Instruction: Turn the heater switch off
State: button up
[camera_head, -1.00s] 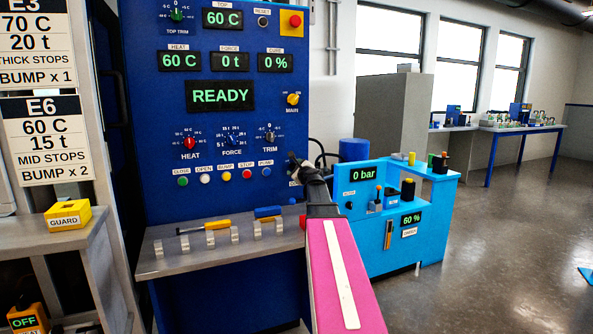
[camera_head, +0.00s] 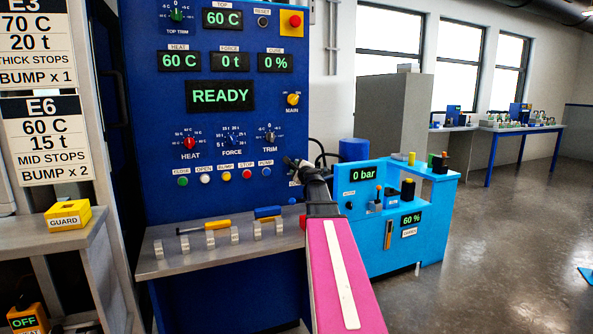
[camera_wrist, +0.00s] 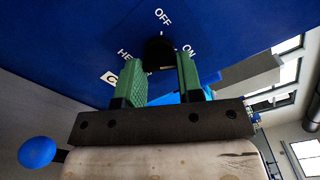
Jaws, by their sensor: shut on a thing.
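The heater switch (camera_wrist: 158,50) is a black rotary knob on the blue panel, with the word OFF above it and ON to its right in the wrist view. A partly covered label starting with "HE" is at its left. My gripper (camera_wrist: 161,68) has its two green fingers on either side of the knob and is shut on it. The knob's pointer direction is hard to make out. In the head view my gripper (camera_head: 291,164) is at the panel's lower right edge, and the switch is hidden there.
The blue press panel (camera_head: 220,125) has a READY display and several knobs and buttons left of my gripper. A grey shelf (camera_head: 165,262) with tools juts out below. A light-blue pump unit (camera_head: 430,225) stands close on the right. A blue ball-shaped part (camera_wrist: 37,152) is at the wrist view's left.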

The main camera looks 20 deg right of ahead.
jog(key=shift+r+n, duration=0.1)
jog(key=shift+n, duration=7.2)
jog(key=o, duration=0.9)
jog(key=shift+o, duration=0.2)
jog(key=shift+s, duration=0.15)
jog(key=s, duration=1)
jog(key=shift+s, duration=0.3)
